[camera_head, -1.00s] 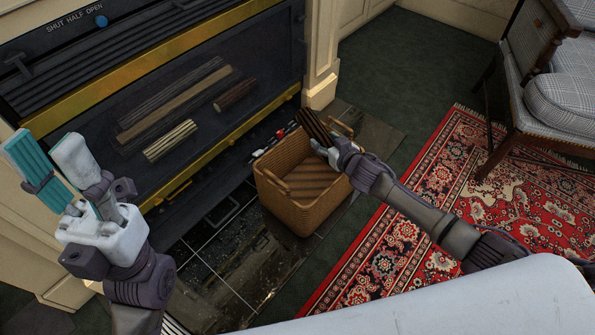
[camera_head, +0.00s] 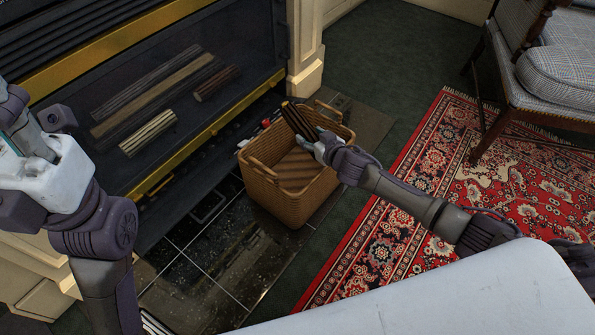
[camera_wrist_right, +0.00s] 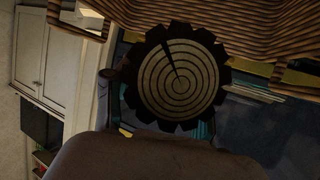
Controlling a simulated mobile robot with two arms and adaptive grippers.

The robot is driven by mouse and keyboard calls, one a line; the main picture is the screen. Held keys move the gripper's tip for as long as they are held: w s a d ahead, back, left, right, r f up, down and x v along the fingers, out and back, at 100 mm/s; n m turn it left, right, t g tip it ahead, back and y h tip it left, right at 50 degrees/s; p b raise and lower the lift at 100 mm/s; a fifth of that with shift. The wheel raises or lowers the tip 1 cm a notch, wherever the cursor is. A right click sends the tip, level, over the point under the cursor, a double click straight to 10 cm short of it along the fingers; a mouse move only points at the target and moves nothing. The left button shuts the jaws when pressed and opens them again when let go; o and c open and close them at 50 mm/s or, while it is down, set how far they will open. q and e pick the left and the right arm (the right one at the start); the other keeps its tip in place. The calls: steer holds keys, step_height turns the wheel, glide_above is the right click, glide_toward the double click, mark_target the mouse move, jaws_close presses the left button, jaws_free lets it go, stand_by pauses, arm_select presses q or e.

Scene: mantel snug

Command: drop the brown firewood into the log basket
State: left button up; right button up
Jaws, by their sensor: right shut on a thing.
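The brown firewood (camera_head: 297,119) is a dark, ridged log, held tilted over the log basket. My right gripper (camera_head: 322,143) is shut on its near end, above the basket's opening. In the right wrist view the log's round, ringed end (camera_wrist_right: 180,82) faces the camera. The log basket (camera_head: 277,198) is woven tan wicker with two handles and stands upright on the hearth. Its wicker also shows along the top of the right wrist view (camera_wrist_right: 225,22). My left gripper (camera_head: 28,140) is at the left edge, well away from the basket, with its fingers partly hidden.
The fireplace (camera_head: 250,55) with a brass-coloured rail is behind and left of the basket. Several logs, including a pale one (camera_head: 148,133) and a dark brown one (camera_head: 216,83), lie there. A red patterned rug (camera_head: 480,190) and a chair (camera_head: 545,75) are at the right.

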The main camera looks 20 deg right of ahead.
steer(key=o, duration=1.5)
steer(key=shift+s, duration=0.1)
steer(key=v, duration=1.2)
